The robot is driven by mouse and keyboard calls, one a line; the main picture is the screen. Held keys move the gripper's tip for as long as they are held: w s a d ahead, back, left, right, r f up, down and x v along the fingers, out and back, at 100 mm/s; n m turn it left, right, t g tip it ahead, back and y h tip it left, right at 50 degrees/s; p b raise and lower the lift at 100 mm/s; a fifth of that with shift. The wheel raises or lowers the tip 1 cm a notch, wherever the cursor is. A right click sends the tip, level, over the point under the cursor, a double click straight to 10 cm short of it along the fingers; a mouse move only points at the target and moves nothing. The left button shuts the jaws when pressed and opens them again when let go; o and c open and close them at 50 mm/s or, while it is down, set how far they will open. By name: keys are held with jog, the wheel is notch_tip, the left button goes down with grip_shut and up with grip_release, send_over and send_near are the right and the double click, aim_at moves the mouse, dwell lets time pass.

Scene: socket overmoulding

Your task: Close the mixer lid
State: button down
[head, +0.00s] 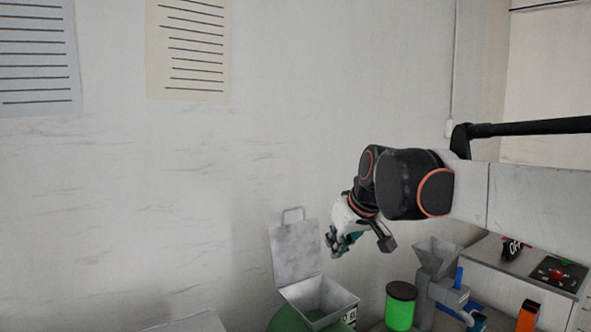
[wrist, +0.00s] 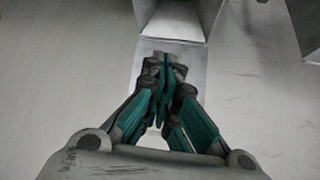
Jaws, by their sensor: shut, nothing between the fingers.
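The mixer (head: 345,311) is a grey metal box, open at the top, at the bottom of the head view. Its lid (head: 296,255) is a flat grey plate standing up and tilted back from the box's rear edge, with a loop handle (head: 292,211) on its upper edge. My gripper (head: 335,247) is shut and empty, just right of the lid in the head view; whether it touches cannot be told. In the wrist view my shut fingers (wrist: 162,66) overlap a pale panel that looks like the lid (wrist: 191,65), with the mixer box (wrist: 175,20) beyond.
A green container with a dark top (head: 400,308) and a grey machine with a hopper (head: 437,258) stand right of the mixer. A white cabinet with a control panel (head: 558,275) is further right. The wall (head: 150,200) is behind the lid.

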jog(key=w+a+r+n+y+p, duration=0.1)
jog(key=w+a+r+p, duration=0.3)
jog(key=w+r+p, duration=0.25)
jog(key=w+a+r+n+p, duration=0.1)
jog(key=w+a+r+p, duration=0.35)
jog(key=w+r, duration=0.3)
jog(key=s+a+p+x, duration=0.1)
jog(key=p+x, duration=0.2)
jog(key=x, duration=0.7)
jog(key=s+d, duration=0.2)
jog(key=s, duration=0.1)
jog(key=shift+d+y+p, duration=0.3)
jog(key=shift+p, duration=0.1)
jog(key=shift+s+d, duration=0.1)
jog(key=shift+s, duration=0.05)
